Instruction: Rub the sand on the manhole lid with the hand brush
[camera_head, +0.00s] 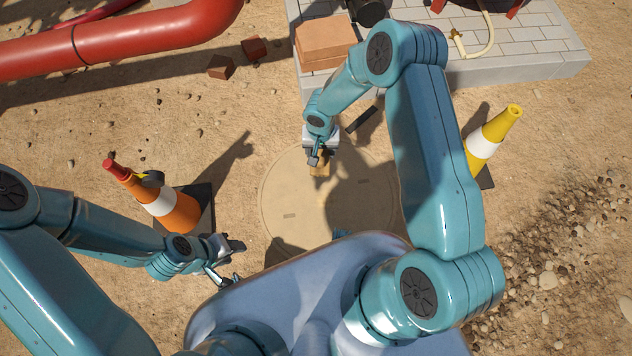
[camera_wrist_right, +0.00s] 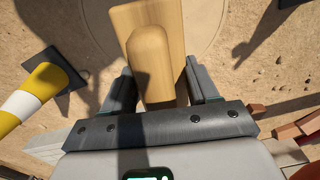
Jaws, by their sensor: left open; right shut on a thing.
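The round manhole lid (camera_head: 285,190) lies flat in the sandy ground in the middle of the head view, sand-coloured and partly in shadow. My right gripper (camera_head: 318,157) is over its far edge, shut on the wooden hand brush (camera_head: 320,170). My left gripper (camera_head: 233,262) is open and empty, left of the lid's near edge.
An orange cone (camera_head: 172,208) stands left of the lid and a yellow cone (camera_head: 485,145) to its right. A paved plinth (camera_head: 520,55) with bricks (camera_head: 325,42) is at the back. A dark bar (camera_head: 362,118) lies beyond the lid. Red pipe (camera_head: 150,32) runs far left.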

